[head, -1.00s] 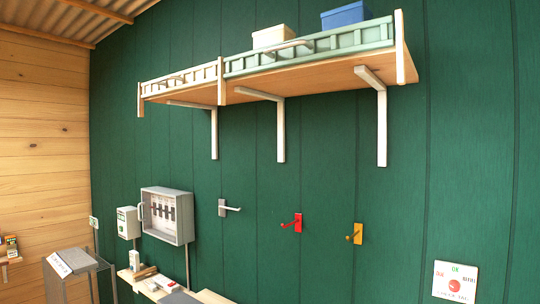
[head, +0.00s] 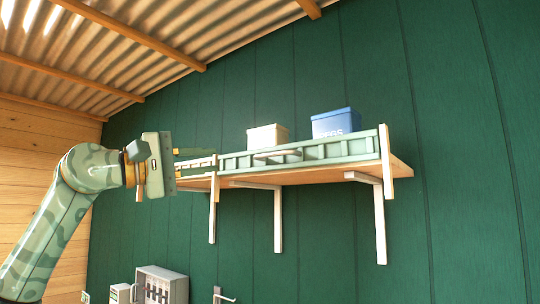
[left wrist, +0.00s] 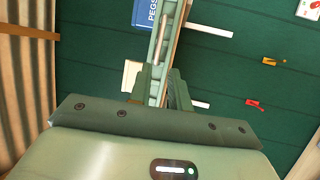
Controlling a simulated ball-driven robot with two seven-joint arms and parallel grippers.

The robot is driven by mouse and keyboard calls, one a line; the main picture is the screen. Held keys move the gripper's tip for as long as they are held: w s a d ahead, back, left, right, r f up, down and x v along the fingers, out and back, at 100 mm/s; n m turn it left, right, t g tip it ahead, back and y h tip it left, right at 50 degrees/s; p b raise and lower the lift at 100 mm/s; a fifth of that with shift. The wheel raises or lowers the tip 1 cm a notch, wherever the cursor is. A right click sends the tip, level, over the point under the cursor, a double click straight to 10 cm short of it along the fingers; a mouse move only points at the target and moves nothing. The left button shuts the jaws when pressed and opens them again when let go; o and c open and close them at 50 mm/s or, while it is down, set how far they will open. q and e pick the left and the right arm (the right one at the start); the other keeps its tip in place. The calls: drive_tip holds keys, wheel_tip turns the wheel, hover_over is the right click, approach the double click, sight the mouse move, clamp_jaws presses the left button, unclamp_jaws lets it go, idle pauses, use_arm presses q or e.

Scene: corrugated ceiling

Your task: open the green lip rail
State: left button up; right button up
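The green lip rail (head: 335,148) is a pale green slatted rail. It stands upright along the front of the right part of the wall shelf, with a light bar handle (head: 277,153) on its face. My left gripper (head: 208,163) is raised at the left of this rail, in front of the shelf's left part, and looks empty. In the left wrist view its two green fingers (left wrist: 162,85) stand apart, with the rail (left wrist: 182,22) running away beyond them. I cannot tell whether they touch anything. My right gripper is out of view.
A cream box (head: 267,138) and a blue box (head: 335,123) stand on the shelf (head: 310,170) behind the rail. A cream rail (head: 203,163) fronts the shelf's left part, partly hidden by my gripper. White brackets hang below. The corrugated ceiling (head: 170,40) is above my arm.

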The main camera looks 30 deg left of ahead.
sight(268, 155)
use_arm(q)
drive_tip(key=p+x, duration=0.3)
drive_tip(key=x, duration=1.2)
drive_tip(key=shift+d+r+p, duration=0.1)
drive_tip(key=shift+d+p, duration=0.05)
drive_tip(key=shift+p, duration=0.25)
